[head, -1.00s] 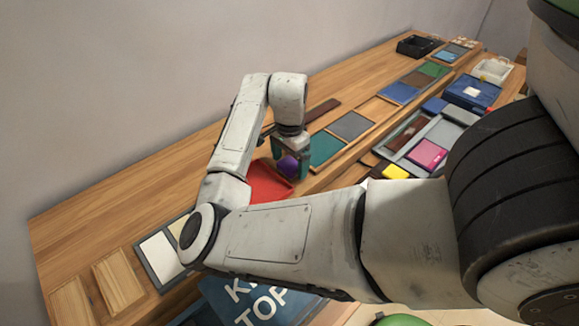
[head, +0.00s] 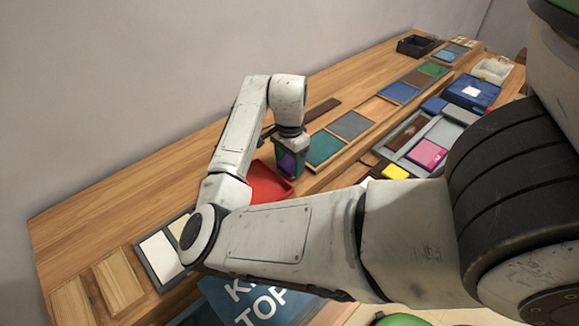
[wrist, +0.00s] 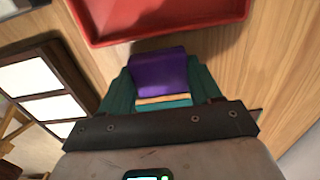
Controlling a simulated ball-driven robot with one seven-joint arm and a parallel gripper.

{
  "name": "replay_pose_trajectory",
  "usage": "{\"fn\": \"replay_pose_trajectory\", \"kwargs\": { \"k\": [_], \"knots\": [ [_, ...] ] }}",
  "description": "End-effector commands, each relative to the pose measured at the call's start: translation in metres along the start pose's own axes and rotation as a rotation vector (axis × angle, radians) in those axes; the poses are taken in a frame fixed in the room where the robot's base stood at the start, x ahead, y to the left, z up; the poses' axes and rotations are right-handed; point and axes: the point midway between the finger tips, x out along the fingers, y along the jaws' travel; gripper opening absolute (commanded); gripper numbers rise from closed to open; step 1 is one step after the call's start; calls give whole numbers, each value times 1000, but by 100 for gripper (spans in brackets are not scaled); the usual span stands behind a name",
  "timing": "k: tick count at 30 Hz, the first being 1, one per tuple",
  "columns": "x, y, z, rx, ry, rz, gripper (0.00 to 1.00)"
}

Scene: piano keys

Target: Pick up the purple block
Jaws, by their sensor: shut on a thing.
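The purple block (head: 287,163) is between the teal fingers of my gripper (head: 289,160), beside the red tray. In the wrist view the purple block (wrist: 158,75) sits between both teal fingers (wrist: 160,93), which are shut on it. Part of the block is hidden by the fingers in the head view. The block appears held above the wooden surface, though the exact height is hard to tell.
The red tray (head: 266,182) lies next to my gripper and also shows in the wrist view (wrist: 165,33). A teal panel (head: 324,148) and a grey panel (head: 350,125) lie to the right. A yellow block (head: 396,172) and a pink block (head: 428,154) are further right.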

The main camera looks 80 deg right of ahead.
Motion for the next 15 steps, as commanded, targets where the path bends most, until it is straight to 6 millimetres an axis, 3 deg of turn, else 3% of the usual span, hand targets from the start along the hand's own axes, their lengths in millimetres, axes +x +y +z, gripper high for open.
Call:
{"fn": "replay_pose_trajectory", "kwargs": {
  "k": [8, 15],
  "knots": [
    [-3, 0, 0, 0, 1, -1, 32],
    [-28, 0, -1, 2, 2, -2, 32]
  ]
}}
